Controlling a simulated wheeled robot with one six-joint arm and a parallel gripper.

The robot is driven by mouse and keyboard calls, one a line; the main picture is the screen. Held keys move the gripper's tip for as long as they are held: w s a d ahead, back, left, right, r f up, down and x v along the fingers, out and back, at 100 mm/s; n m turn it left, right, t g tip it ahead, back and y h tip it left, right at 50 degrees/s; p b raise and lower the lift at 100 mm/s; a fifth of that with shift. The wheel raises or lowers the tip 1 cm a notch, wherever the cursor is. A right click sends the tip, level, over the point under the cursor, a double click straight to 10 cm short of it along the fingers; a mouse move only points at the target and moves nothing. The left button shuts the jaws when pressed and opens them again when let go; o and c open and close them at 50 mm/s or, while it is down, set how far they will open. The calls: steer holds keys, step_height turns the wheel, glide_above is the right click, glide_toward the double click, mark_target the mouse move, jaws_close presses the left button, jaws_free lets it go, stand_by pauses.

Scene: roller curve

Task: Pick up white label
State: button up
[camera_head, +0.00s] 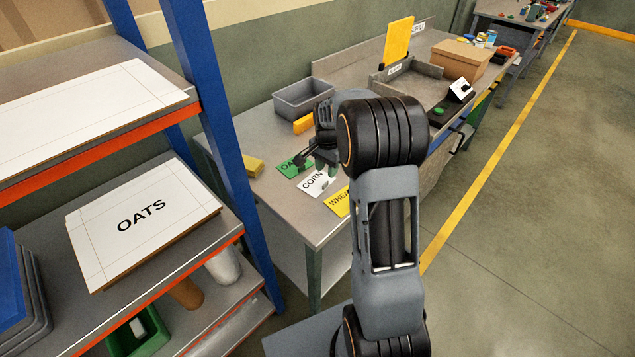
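The white label (313,186) reads CORN and lies flat near the front edge of the grey workbench, between a green label (286,169) and a yellow label (338,203) reading WHEAT. My gripper (316,165) hangs just above and behind the white label, with its fingers spread apart and nothing seen between them. It covers part of the green label and comes close to the white label's upper edge. I cannot tell whether it touches the label.
A grey bin (302,97), a yellow block (303,123) and a yellow stack (253,167) sit on the bench. A cardboard box (461,60) stands farther back. A shelf with blue posts (219,110) and an OATS box (143,224) is at the left. The right floor is clear.

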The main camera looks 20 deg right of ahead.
mark_target(326, 183)
steer(key=shift+a+f+p, duration=0.1)
steer(key=shift+f+p, duration=0.7)
steer(key=shift+f, duration=2.35)
jaws_close()
